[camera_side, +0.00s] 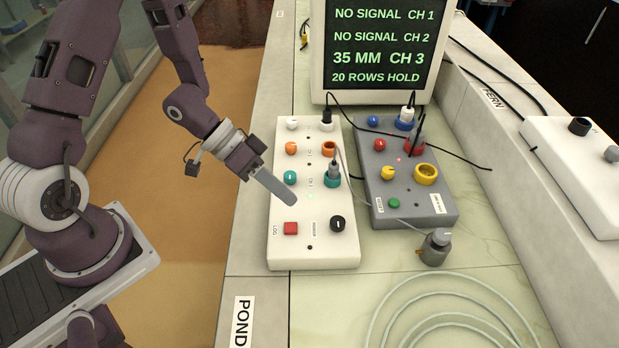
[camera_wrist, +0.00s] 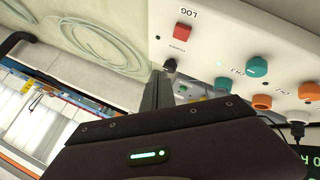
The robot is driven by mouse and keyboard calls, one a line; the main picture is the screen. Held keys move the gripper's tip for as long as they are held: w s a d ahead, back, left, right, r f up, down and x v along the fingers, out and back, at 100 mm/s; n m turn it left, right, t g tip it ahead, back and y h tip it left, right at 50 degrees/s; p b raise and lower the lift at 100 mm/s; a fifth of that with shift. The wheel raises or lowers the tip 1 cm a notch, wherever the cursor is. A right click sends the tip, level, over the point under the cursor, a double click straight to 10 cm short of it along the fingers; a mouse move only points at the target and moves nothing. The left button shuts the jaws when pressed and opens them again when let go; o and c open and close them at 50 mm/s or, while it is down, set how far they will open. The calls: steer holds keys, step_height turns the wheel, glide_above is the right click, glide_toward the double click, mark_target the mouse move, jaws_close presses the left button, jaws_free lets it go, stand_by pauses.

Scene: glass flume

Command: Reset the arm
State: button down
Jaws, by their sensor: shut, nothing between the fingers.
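My gripper (camera_side: 289,202) is shut and empty in the side view, its long grey fingers together. The fingertips are over the left half of the white control box (camera_side: 287,258), between the teal knob and the red square button (camera_side: 291,228). I cannot tell whether they touch the box. In the wrist view the shut fingers (camera_wrist: 158,88) point towards the white box (camera_wrist: 207,20), near its black knob (camera_wrist: 170,65). The red button also shows in the wrist view (camera_wrist: 182,32).
A grey box (camera_side: 415,212) with coloured knobs stands to the right. A monitor (camera_side: 318,50) stands behind, reading "35 MM CH 3" and "20 ROWS HOLD". A grey plug-like piece (camera_side: 435,248) and a coiled pale cable (camera_side: 390,310) lie at front right. Black cables cross the bench.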

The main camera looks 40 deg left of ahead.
steer(key=w+a+r+n+t+y, duration=0.1)
steer(key=w+a+r+t+y, duration=0.2)
steer(key=a+r+y, duration=0.75)
steer(key=s+d+r+n+h, duration=0.1)
steer(key=s+d+r, duration=0.2)
steer(key=s+r, duration=0.3)
steer(key=s+d+r+n+g+h, duration=0.1)
steer(key=s+d+r, duration=0.2)
steer(key=s, duration=1)
step_height(320, 180, up, 3)
steer(key=shift+s+f+n+g, duration=0.1)
steer(key=shift+s+n+g, duration=0.2)
steer(key=shift+s, duration=0.05)
steer(key=shift+a, duration=0.1)
stand_by(0.5)
